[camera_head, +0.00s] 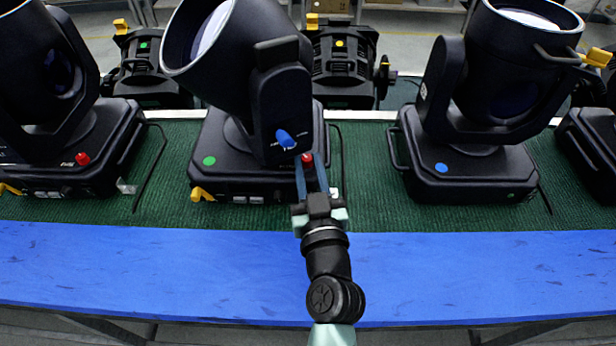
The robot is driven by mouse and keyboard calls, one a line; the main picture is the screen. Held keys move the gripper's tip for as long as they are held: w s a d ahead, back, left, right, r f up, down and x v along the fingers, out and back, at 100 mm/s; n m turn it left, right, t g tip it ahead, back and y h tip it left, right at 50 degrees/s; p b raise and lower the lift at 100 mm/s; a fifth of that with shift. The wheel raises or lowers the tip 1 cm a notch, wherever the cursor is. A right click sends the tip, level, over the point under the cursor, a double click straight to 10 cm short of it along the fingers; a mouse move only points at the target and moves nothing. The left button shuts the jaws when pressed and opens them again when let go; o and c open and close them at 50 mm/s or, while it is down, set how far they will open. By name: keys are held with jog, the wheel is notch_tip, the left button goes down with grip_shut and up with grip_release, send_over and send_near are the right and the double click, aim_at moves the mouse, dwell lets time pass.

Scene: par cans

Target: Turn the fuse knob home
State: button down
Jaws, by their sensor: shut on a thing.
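The red fuse knob (307,157) shows on the front of the middle moving-head lamp's base (225,165), low on its right side. My gripper (309,164) reaches up to it from the front edge, its two blue fingers shut on the knob. The fingers hide the knob's sides, and its turn angle cannot be read. A blue lever (286,140) sits on the lamp's yoke, just above and left of the fingertips. The lamp's head tilts up to the left.
The left lamp (70,150) has a similar red knob (82,158). Another lamp (465,165) stands to the right. Par cans (340,60) stand behind. Green matting (375,205) shows between bases. The blue front strip (150,265) is clear apart from my arm.

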jog(key=shift+d+r+y+b, duration=0.1)
jog(key=shift+y+b, duration=0.2)
jog(key=shift+b, duration=0.2)
jog(key=c, duration=0.7)
grip_release()
jog(key=shift+s+d, duration=0.1)
jog(key=shift+s, duration=0.35)
jog(key=b+v, duration=0.4)
jog(key=v, duration=0.8)
jog(key=shift+b, duration=0.3)
